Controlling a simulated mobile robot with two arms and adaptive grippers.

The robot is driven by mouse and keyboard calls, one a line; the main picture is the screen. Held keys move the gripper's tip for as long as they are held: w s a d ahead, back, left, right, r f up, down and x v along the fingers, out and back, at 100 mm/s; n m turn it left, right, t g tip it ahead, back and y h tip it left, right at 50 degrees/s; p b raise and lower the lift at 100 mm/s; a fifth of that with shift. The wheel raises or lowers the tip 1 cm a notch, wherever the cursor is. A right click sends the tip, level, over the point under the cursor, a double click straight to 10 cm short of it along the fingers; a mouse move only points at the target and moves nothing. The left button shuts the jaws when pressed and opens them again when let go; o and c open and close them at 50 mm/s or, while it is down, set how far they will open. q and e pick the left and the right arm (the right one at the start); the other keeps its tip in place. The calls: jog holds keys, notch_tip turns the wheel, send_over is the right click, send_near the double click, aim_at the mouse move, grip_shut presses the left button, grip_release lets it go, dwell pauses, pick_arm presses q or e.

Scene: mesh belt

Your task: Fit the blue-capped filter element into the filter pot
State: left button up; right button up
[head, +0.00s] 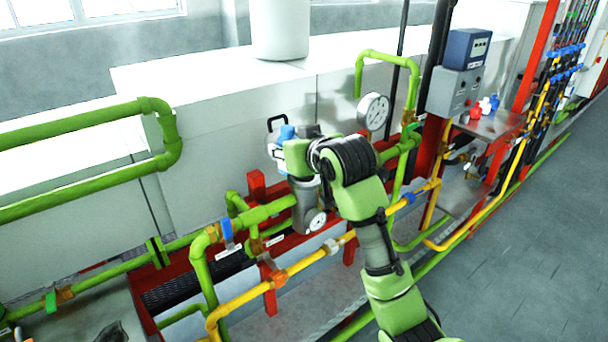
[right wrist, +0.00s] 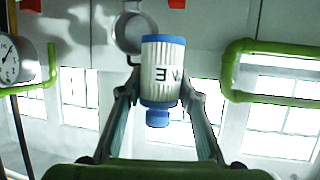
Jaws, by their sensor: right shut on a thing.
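The filter element is a white pleated cylinder with blue end caps and dark lettering. It fills the middle of the right wrist view (right wrist: 161,72), with a narrower blue knob at its lower end there. My right gripper (right wrist: 158,100) is shut on it, one finger on each side. In the head view my right arm largely hides the element; a blue part (head: 287,132) shows. The grey filter pot (head: 306,205) stands just below the gripper on the green pipe line. Its mouth is hidden there. A round grey part (right wrist: 131,30) shows beyond the element. My left gripper is out of view.
A pressure gauge (head: 373,111) is close right of the gripper. A green pipe loop (head: 165,140) is at the left. Yellow pipe (head: 340,243) runs in front of the pot. A shelf (head: 490,124) with small coloured items is at the right. Grey floor (head: 510,265) is free at the right.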

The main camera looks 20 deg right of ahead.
jog(key=w+d+f+p, duration=0.1)
jog(key=w+d+f, duration=0.1)
jog(key=w+f, duration=0.1)
jog(key=w+d+f+p, duration=0.2)
jog(key=w+f, duration=0.1)
jog(key=f, duration=0.1)
jog(key=w+d+f+p, duration=0.1)
jog(key=w+d+f, duration=0.1)
jog(key=f, duration=0.2)
jog(key=shift+w+d+f, duration=0.15)
jog(key=shift+w+d, duration=0.15)
jog(key=shift+w, duration=0.1)
jog(key=shift+f, duration=0.15)
jog(key=shift+f, duration=0.1)
jog(key=shift+s+f, duration=0.1)
jog(key=shift+f, duration=0.45)
jog(key=o, duration=1.2)
jog(key=shift+f, duration=0.15)
jog(key=shift+c, duration=0.2)
